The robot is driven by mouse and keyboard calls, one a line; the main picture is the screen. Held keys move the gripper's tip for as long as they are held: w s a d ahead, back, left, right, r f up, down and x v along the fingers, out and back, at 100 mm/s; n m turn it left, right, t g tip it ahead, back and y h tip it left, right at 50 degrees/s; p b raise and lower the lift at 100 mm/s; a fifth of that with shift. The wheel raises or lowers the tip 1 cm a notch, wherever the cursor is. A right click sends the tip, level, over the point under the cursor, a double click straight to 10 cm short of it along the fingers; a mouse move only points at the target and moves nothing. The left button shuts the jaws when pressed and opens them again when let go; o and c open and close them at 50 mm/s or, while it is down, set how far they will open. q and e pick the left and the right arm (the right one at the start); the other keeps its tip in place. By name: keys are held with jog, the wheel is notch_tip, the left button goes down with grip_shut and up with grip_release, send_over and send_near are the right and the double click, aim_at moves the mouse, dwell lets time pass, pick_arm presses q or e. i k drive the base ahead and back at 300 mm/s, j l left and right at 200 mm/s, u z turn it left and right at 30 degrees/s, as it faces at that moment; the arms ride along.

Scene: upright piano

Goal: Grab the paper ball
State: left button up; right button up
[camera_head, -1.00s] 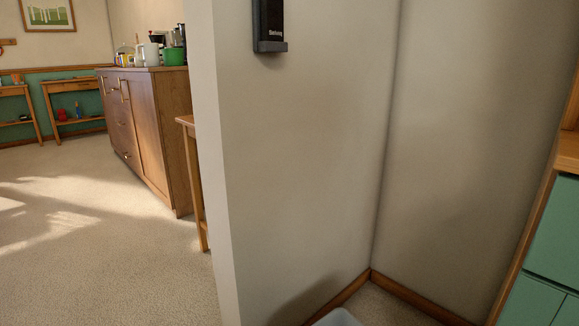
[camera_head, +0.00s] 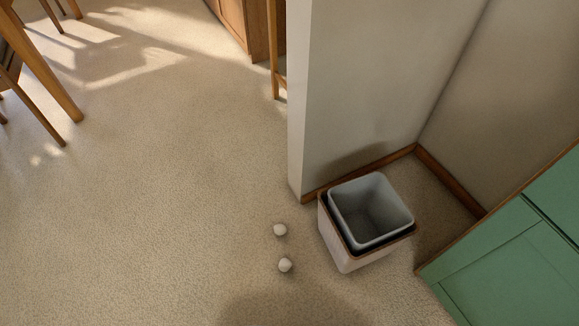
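Two small white balls that look like crumpled paper lie on the carpet. One paper ball (camera_head: 280,230) is just left of a waste bin. The other paper ball (camera_head: 285,265) is a little nearer to me, apart from the first. Neither ball touches the bin. Neither of my grippers shows in the head view.
The open bin (camera_head: 338,238) with a grey liner (camera_head: 372,208) stands in the wall corner and looks empty. A wall end (camera_head: 303,120) rises behind it. A green cabinet (camera_head: 510,265) is at right. Wooden furniture legs (camera_head: 60,90) stand at upper left. Carpet (camera_head: 150,200) at left is clear.

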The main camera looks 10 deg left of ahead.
aim_at(285, 264)
jog(key=k+j+u, duration=0.2)
jog(key=k, duration=0.35)
jog(key=i+j+z, duration=0.35)
jog(key=j, duration=0.25)
jog(key=i+j+z, duration=0.15)
jog(key=j, duration=0.2)
jog(key=i+j+z, duration=0.2)
jog(key=j, duration=0.15)
jog(key=j+z, duration=0.15)
jog(key=j, duration=0.2)
